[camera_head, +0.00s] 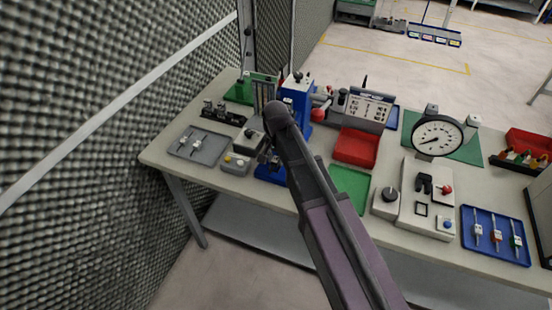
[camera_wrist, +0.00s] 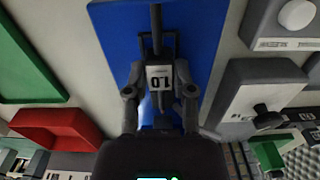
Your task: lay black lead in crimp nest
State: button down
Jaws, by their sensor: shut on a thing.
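In the wrist view my gripper (camera_wrist: 159,88) is shut on a dark lead with a white marked tag (camera_wrist: 159,76). Its thin dark end (camera_wrist: 156,20) points up the picture. The lead is over a blue base plate (camera_wrist: 110,25); I cannot tell whether it touches anything there. In the head view a blue press (camera_head: 297,96) with a red ball handle stands behind my arm, and a blue base (camera_head: 268,175) shows below my gripper (camera_head: 268,157). My arm partly hides this spot. I cannot make out the crimp nest clearly.
A grey tray (camera_head: 184,154) with leads lies at the left. A red tray (camera_head: 356,160) and green mat (camera_head: 350,199) are to the right of my arm. A dial gauge (camera_head: 438,137) and a blue tray (camera_head: 492,254) with leads stand farther right. A foam wall (camera_head: 90,130) borders the left.

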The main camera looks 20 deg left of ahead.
jog(key=shift+f+b, duration=0.5)
jog(key=shift+c, duration=1.9)
grip_release()
jog(key=shift+r, duration=0.1)
